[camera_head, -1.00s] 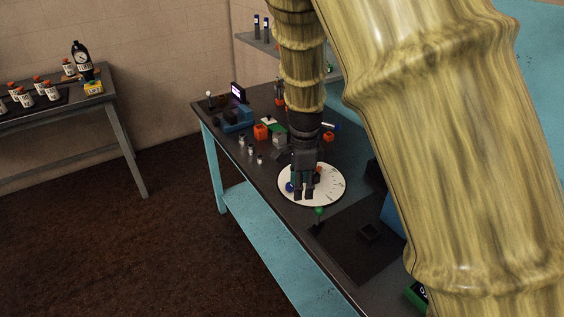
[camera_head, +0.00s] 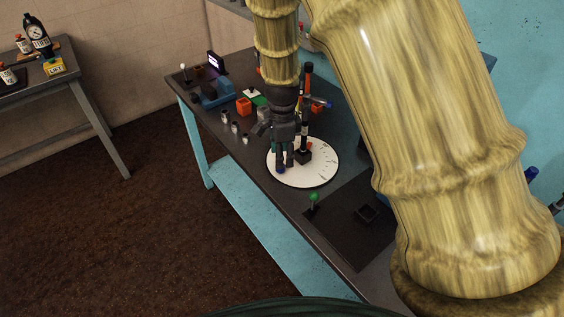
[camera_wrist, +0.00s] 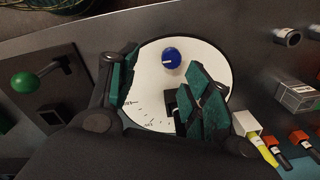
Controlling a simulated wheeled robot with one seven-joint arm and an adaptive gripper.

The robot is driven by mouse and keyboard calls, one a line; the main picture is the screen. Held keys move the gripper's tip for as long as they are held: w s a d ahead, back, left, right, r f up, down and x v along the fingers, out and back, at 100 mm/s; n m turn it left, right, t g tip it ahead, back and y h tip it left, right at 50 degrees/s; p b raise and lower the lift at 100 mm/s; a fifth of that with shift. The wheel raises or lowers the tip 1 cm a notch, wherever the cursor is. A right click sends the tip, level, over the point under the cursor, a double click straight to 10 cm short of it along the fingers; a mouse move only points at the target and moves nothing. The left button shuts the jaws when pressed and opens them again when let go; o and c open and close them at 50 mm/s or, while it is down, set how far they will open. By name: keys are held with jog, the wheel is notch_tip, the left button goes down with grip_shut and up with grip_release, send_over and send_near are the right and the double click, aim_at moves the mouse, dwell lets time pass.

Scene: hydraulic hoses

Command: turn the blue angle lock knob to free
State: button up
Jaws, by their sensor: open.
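The blue knob (camera_wrist: 171,57), with a short white line on its top, sits near the edge of a round white dial plate (camera_wrist: 205,58) with tick marks. In the head view the blue knob (camera_head: 281,170) shows just below my fingertips at the plate's left side. My gripper (camera_head: 284,157) is over the left part of the plate (camera_head: 322,173). In the wrist view my gripper (camera_wrist: 163,88) is open, with green-padded fingers spread apart and the knob beyond them, near the right finger. I cannot tell whether a finger touches it. The lower plate is hidden by my gripper.
A dark block with an upright post (camera_head: 304,150) stands on the plate beside my gripper. A green-knobbed lever (camera_head: 313,199) stands on a dark panel in front. Orange blocks (camera_head: 244,107) and small cylinders (camera_head: 234,126) lie further back on the bench.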

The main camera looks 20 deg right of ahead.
jog(key=w+f, duration=0.2)
jog(key=f, duration=0.1)
jog(key=w+f, duration=0.1)
jog(key=f, duration=0.1)
jog(key=shift+w+f+p, duration=0.1)
jog(key=shift+f+p, duration=0.1)
jog(key=shift+p, duration=0.15)
jog(key=shift+d+f, duration=0.1)
jog(key=shift+f, duration=0.15)
jog(key=shift+s+f, duration=0.15)
jog(key=shift+s, duration=0.85)
jog(key=shift+w+f, duration=0.5)
jog(key=shift+w, duration=0.15)
jog(key=shift+s+r, duration=0.3)
jog(key=shift+s, duration=0.05)
jog(key=c, duration=0.8)
jog(key=shift+f, duration=0.1)
jog(key=shift+c, duration=1.2)
